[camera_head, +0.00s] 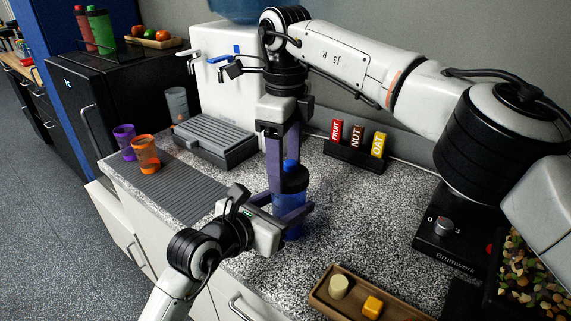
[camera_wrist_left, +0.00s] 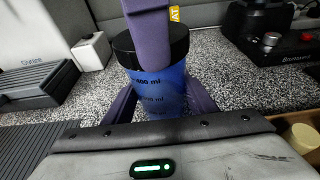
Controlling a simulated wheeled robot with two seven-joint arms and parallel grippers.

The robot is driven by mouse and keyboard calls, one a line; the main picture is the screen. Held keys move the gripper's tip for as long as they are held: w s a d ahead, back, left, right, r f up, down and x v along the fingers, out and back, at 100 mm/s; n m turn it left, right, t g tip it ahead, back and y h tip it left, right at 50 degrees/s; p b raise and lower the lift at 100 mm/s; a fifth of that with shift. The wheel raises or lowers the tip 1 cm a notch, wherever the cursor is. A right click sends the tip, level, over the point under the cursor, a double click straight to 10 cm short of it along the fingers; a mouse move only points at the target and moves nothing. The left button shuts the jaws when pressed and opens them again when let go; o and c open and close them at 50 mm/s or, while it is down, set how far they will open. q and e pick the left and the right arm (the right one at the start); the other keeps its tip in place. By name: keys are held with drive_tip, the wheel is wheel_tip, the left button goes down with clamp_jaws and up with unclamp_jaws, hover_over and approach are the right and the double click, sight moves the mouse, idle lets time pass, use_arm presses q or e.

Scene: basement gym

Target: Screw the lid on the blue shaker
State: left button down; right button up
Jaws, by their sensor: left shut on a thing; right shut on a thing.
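The blue shaker (camera_head: 288,203) stands upright on the speckled counter; its translucent blue body with volume marks shows in the left wrist view (camera_wrist_left: 160,88). My left gripper (camera_head: 284,212) is shut around the shaker's body from the front, one purple finger on each side. The black lid (camera_head: 294,180) with a blue cap (camera_head: 291,165) sits on top of the shaker; the lid also shows in the left wrist view (camera_wrist_left: 178,45). My right gripper (camera_head: 285,168) points down from above and is shut on the lid. Its fingers hide part of the lid, so I cannot tell how tight it is.
A grey ribbed mat (camera_head: 185,188) with a purple cup (camera_head: 125,140) and an orange cup (camera_head: 146,152) lies left. A drip tray (camera_head: 215,140) stands behind. Bar boxes (camera_head: 357,145) stand at the back right. A wooden tray (camera_head: 330,308) lies in front, a black scale-like appliance (camera_head: 445,240) right.

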drive_tip(key=m, duration=0.4)
drive_tip(key=shift+w+d+r+m, duration=0.1)
drive_tip(key=shift+w+m, duration=0.05)
drive_tip(key=shift+m, duration=0.25)
drive_tip(key=m, duration=0.4)
drive_tip(key=shift+d+m, duration=0.15)
drive_tip(key=shift+m, duration=0.15)
drive_tip(key=m, duration=0.4)
drive_tip(key=shift+d, duration=0.1)
drive_tip(key=m, duration=0.4)
drive_tip(key=shift+d, duration=0.1)
drive_tip(key=o, duration=1)
drive_tip(key=shift+r, duration=2.15)
drive_tip(key=shift+c, duration=0.3)
